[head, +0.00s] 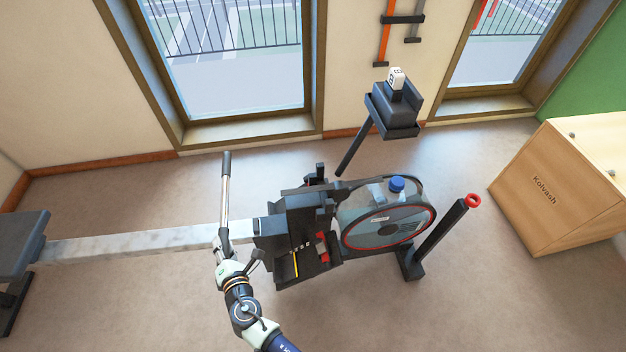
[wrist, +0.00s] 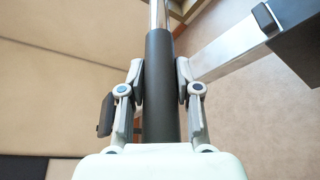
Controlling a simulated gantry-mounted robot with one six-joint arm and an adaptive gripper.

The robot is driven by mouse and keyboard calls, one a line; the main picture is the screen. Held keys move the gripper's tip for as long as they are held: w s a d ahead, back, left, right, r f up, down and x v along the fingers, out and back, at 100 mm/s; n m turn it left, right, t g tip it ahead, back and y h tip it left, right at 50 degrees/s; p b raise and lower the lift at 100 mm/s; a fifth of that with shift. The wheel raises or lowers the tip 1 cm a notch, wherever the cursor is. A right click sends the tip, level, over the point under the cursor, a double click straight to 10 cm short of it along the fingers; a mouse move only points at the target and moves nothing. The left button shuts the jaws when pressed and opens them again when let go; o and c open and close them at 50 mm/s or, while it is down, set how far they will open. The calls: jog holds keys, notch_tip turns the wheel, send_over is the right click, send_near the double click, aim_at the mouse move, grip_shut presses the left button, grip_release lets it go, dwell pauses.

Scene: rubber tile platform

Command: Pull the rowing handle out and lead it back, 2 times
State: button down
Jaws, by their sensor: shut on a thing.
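The rowing handle (head: 225,197) is a long bar with dark grips and a bright metal middle, lying across the rail just left of the footrests. My gripper (head: 231,262) is at the handle's near end. In the wrist view my gripper (wrist: 160,90) is shut on the dark grip of the handle (wrist: 160,62), with one finger on each side. The rowing machine's flywheel housing (head: 388,219) is to the right of the handle, with a black footrest block (head: 295,215) between them. Any strap or cord from the handle is too small to make out.
The pale rail (head: 130,242) runs left to a dark seat (head: 20,240). A monitor on an arm (head: 393,112) stands behind the flywheel. A post with a red ring (head: 440,235) and a wooden cabinet (head: 565,190) are at the right. Floor in front is clear.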

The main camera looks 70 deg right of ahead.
jog(key=s+d+p, duration=0.1)
jog(key=s+d, duration=0.2)
jog(key=s, duration=0.2)
jog(key=shift+s+d+p, duration=0.15)
jog(key=shift+d+p, duration=0.1)
jog(key=shift+p, duration=0.05)
jog(key=s+d+p, duration=0.3)
jog(key=s+d, duration=0.3)
jog(key=s, duration=0.4)
jog(key=shift+d, duration=0.3)
jog(key=shift+s, duration=0.1)
jog(key=s+d+p, duration=0.3)
jog(key=s+d, duration=0.2)
jog(key=s, duration=0.3)
jog(key=shift+s+d, duration=0.2)
jog(key=shift+d, duration=0.1)
